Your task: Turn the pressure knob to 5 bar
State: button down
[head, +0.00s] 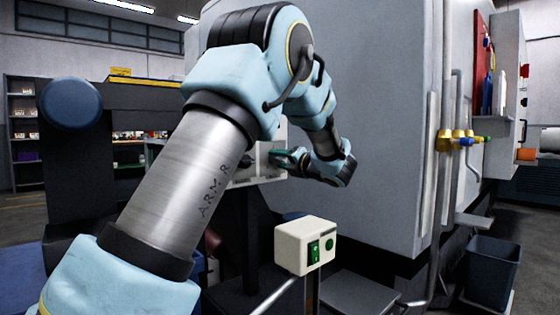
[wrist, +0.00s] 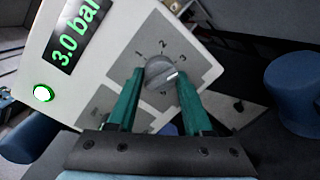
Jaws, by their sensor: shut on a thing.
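The pressure knob (wrist: 158,70) is a grey round dial on a light panel in the wrist view, with numbers including 1, 2, 3 and 5 around it. Its pale pointer mark faces toward the 3. The display (wrist: 76,35) on the same panel reads 3.0 bar in green. My gripper (wrist: 161,76) has its two green fingers on either side of the knob and is shut on it. In the head view my gripper (head: 285,158) is at the panel (head: 266,168), where the knob is hidden.
A green lamp (wrist: 43,93) is lit at the panel's corner. A cream switch box (head: 304,245) with green buttons stands below my arm. The large grey machine (head: 385,110) stands close behind my wrist. A dark bin (head: 490,272) sits at the right.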

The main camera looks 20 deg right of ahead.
jog(key=shift+r+m+p, duration=0.1)
jog(key=shift+m+p, duration=0.2)
jog(key=shift+r+m+p, duration=0.15)
jog(key=shift+m+p, duration=0.75)
jog(key=shift+p, duration=0.05)
jog(key=m+p, duration=0.6)
jog(key=p, duration=0.1)
jog(key=m+g+y+p, duration=0.1)
jog(key=m+p, duration=0.4)
jog(key=p, duration=0.2)
jog(key=m+g+p, duration=0.1)
jog(key=m+p, duration=0.5)
jog(key=p, duration=0.1)
jog(key=shift+w+d+m+y, duration=0.1)
jog(key=shift+d+m+y, duration=0.2)
jog(key=shift+y, duration=0.1)
jog(key=shift+c, duration=1.6)
grip_release()
